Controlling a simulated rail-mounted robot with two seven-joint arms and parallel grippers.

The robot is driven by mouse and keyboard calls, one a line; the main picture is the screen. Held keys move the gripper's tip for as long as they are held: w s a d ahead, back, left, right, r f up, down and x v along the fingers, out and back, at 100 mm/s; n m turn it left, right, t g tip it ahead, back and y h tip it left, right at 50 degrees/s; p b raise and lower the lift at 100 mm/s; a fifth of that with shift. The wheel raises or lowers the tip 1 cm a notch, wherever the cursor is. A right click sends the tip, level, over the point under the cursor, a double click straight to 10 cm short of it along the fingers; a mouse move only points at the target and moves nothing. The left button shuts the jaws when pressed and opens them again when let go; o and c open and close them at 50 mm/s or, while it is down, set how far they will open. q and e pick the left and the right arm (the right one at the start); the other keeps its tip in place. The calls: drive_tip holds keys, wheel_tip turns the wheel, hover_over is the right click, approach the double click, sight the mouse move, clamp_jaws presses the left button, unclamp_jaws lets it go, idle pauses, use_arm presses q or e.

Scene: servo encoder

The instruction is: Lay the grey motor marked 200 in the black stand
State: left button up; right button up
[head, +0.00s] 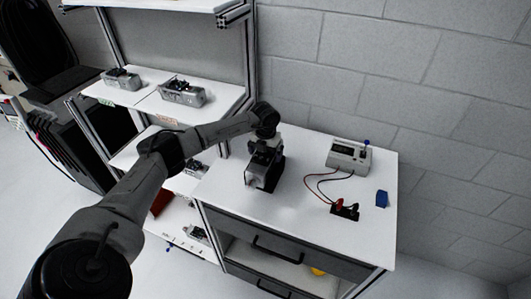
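A grey motor (256,181) is on the white worktop, left of its middle, with black parts around it. The dark shape along its right side (276,174) looks like the black stand; I cannot tell whether the motor lies fully in it. My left gripper (264,149) points down right over the motor, at or very near its top. Its fingertips are too small and dark to tell whether they grip it. No number can be read on the motor. My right gripper is not in view.
A grey meter box (348,156) has cables running to a black clip block (345,211). A blue block (382,199) lies near the right edge. The worktop's front is clear.

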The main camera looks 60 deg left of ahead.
use_arm(q)
drive_tip(key=shift+d+f, duration=0.1)
drive_tip(key=shift+f, duration=0.15)
wheel_tip(320, 180, up, 14)
idle(0.6)
drive_tip(key=shift+r, duration=0.1)
